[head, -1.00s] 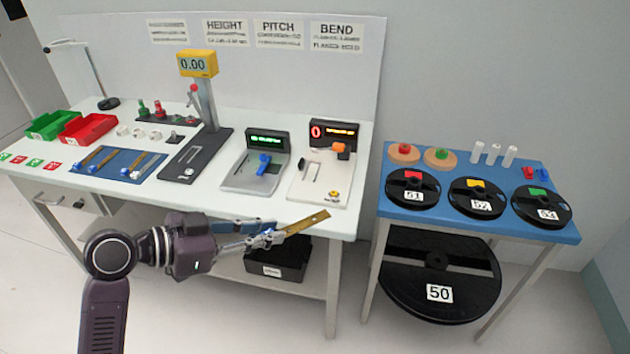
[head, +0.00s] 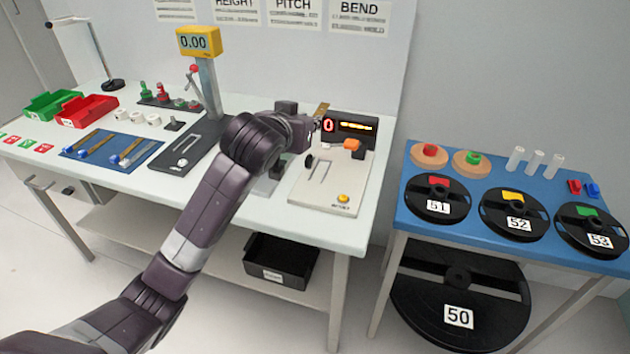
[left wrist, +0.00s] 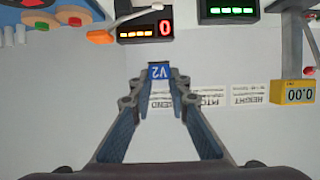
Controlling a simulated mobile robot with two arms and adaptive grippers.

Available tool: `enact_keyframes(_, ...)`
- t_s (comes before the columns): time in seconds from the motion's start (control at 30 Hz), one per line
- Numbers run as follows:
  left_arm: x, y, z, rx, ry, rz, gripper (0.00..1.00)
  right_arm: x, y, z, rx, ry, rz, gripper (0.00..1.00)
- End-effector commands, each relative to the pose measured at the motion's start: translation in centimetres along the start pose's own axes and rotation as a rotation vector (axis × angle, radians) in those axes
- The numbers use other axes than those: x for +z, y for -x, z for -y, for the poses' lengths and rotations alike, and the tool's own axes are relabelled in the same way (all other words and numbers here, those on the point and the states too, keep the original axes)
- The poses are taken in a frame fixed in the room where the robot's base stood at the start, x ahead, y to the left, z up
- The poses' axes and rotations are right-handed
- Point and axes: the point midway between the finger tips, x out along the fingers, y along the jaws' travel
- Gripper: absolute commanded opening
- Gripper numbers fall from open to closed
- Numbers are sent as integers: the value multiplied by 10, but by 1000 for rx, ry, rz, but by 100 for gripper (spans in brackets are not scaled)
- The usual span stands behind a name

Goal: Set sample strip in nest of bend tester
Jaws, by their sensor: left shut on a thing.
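The bend tester (head: 317,204) stands near the right end of the white bench, with a pale base, a dark display showing a red 0, an orange part and a yellow button. A slot-like feature shows on its base; I cannot tell its inner shape. My left gripper is above and behind the tester's left side, mostly hidden by my arm in the head view. The sample strip's brass end (head: 322,109) shows just left of the display. In the left wrist view the fingers (left wrist: 160,74) are shut on the strip, whose blue V2 label (left wrist: 160,72) faces the camera.
The pitch gauge is largely hidden behind my arm. The height gauge (head: 193,44) stands to the left. A blue mat (head: 90,155) with strips and red and green bins (head: 85,112) lie farther left. A blue table (head: 405,217) with reels stands right.

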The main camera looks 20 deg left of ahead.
Motion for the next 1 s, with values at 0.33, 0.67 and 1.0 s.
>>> enact_keyframes(0.33, 90, -35, 0, 0, -2, 10, 0, 0, -5, -2, 2, -1, -1, 0)
enact_keyframes(0.67, 135, -54, 0, 1, -1, 3, 0, -4, -7, -2, 2, -1, -7, 0)
enact_keyframes(1.0, 175, -69, 0, 1, -1, 4, 0, -6, -10, 2, -3, -1, -10, 0)
